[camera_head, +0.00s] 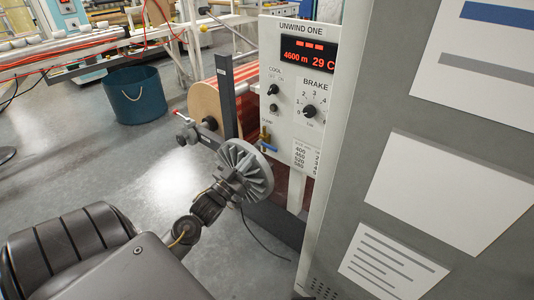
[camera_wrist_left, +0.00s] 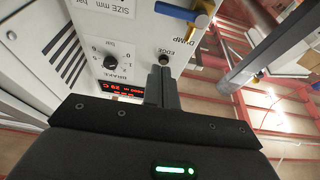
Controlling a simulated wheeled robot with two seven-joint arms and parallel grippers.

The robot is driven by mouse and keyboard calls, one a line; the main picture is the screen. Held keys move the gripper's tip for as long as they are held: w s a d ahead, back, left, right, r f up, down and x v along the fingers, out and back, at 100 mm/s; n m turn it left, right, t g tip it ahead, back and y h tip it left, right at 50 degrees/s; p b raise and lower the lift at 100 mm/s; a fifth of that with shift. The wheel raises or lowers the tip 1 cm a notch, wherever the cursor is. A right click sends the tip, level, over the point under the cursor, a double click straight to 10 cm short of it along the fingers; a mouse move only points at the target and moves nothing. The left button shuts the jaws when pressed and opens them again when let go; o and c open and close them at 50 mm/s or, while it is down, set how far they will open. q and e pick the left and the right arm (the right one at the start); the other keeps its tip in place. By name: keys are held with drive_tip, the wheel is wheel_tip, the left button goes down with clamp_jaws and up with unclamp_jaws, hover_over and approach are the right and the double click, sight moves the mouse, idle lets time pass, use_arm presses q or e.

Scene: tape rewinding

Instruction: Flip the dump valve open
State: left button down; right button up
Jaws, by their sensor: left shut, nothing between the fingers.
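The dump valve (camera_head: 265,135) is a brass fitting on the lower left of the white UNWIND ONE panel. Its blue lever (camera_head: 268,147) lies roughly sideways below the brass. In the left wrist view, which shows the panel upside down, the blue lever (camera_wrist_left: 172,10) is at the top edge beside the DUMP label. My left gripper (camera_wrist_left: 163,72) is shut and empty. Its fingers point towards the dark EDGE knob (camera_wrist_left: 166,57) in that view, with the valve beyond them. I cannot tell how far the fingertips are from the panel. My right gripper is not in view.
A finned grey disc (camera_head: 247,170) stands in front of and below the valve. A dark upright post (camera_head: 226,95) is left of the panel. The brake knob (camera_head: 309,110) and red display (camera_head: 308,53) are right of and above the valve. A grey cabinet (camera_head: 370,140) fills the right.

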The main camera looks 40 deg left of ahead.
use_arm(q)
wheel_tip(320, 180, up, 3)
hover_over(267, 146)
drive_tip(key=s+d, duration=0.2)
drive_tip(key=s, duration=0.1)
drive_tip(key=f, duration=0.1)
drive_tip(key=w+f, duration=0.1)
drive_tip(key=f, duration=0.1)
drive_tip(key=shift+a+b, duration=0.1)
drive_tip(key=shift+b, duration=0.25)
drive_tip(key=shift+f, duration=0.5)
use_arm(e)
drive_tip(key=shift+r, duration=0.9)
